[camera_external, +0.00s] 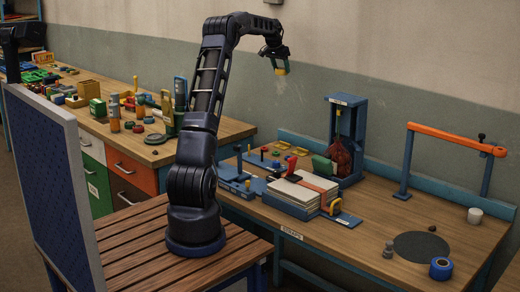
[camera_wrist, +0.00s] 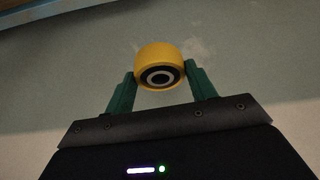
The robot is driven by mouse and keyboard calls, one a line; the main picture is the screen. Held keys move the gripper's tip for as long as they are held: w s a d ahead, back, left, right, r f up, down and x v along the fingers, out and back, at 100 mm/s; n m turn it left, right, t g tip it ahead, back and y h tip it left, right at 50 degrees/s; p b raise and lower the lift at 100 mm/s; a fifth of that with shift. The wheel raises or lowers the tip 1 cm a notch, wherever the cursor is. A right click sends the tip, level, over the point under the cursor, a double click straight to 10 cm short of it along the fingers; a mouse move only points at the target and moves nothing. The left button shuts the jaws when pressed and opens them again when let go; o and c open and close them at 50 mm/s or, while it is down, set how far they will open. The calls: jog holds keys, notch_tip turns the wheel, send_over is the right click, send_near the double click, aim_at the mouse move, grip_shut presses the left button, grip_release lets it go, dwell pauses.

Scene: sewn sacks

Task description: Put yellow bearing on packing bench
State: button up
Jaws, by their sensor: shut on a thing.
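The yellow bearing (camera_wrist: 160,64) is a short yellow roller with a dark and pale centre. It sits between the green fingers of my gripper (camera_wrist: 161,88) in the wrist view, and the gripper is shut on it. In the external view my gripper (camera_external: 279,67) is raised high, with the yellow bearing (camera_external: 281,72) at its tip, in front of the wall. The bench at the right (camera_external: 345,235), with a wooden top and blue rear edge, stands below and to the right of my gripper. I cannot read its label well enough to tell if it is the packing bench.
The right bench holds a stack of cards (camera_external: 302,190), a blue stand with a red sack (camera_external: 339,155), an orange bar frame (camera_external: 455,139), a dark round mat (camera_external: 421,246) and a blue tape roll (camera_external: 441,268). Its front middle is clear. A cluttered left bench (camera_external: 225,130) stands behind.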

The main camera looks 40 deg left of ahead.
jog(key=s+a+n+y, duration=0.15)
jog(key=s+a, duration=0.35)
jog(key=a, duration=0.5)
jog(key=s+a+n+g, duration=0.1)
jog(key=s+a+n, duration=0.25)
jog(key=a, duration=0.75)
jog(key=s+a+n+y, duration=0.15)
jog(key=s+a, duration=0.35)
jog(key=a, duration=0.5)
jog(key=n+g, duration=0.2)
jog(key=n, duration=0.4)
send_over(124, 135)
jog(key=s+d, duration=0.1)
jog(key=d, duration=0.1)
jog(key=shift+y, duration=0.3)
notch_tip(124, 135, down, 26)
jog(key=shift+s+r, duration=0.1)
jog(key=shift+r, duration=0.05)
jog(key=shift+f, duration=2.65)
jog(key=shift+f, duration=0.1)
